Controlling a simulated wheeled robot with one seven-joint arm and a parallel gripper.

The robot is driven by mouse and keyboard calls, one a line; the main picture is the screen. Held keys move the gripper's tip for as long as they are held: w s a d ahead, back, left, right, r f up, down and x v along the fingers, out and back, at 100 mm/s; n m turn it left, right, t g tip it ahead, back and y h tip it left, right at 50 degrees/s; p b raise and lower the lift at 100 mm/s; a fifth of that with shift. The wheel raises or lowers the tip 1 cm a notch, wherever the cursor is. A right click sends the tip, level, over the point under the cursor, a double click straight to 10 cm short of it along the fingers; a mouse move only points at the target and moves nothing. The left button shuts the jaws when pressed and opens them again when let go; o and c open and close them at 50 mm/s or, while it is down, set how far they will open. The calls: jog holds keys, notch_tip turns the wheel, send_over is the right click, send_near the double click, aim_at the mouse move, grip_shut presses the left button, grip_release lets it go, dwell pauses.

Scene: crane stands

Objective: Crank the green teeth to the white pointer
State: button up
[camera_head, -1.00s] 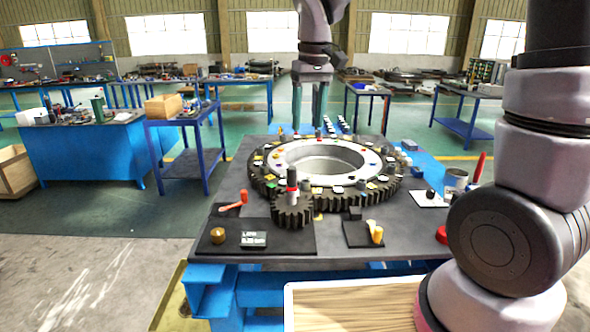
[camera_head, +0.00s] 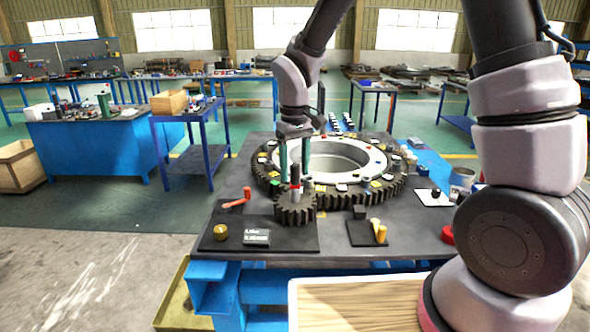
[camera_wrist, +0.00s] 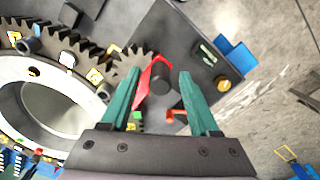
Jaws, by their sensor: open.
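A large dark ring gear (camera_head: 390,188) with a pale inner ring lies on the table, with small coloured tags around it. A small dark pinion (camera_head: 296,214) meshes at its near edge. In the wrist view, the post's dark top (camera_wrist: 161,84) and red part show between my fingers. My gripper (camera_head: 295,178) is open, its teal fingers on either side of the post; contact cannot be told. In the wrist view my gripper (camera_wrist: 160,85) also shows.
A wooden board (camera_head: 350,300) lies in front.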

jog(key=shift+f, duration=0.25)
grip_shut()
dwell(1.4)
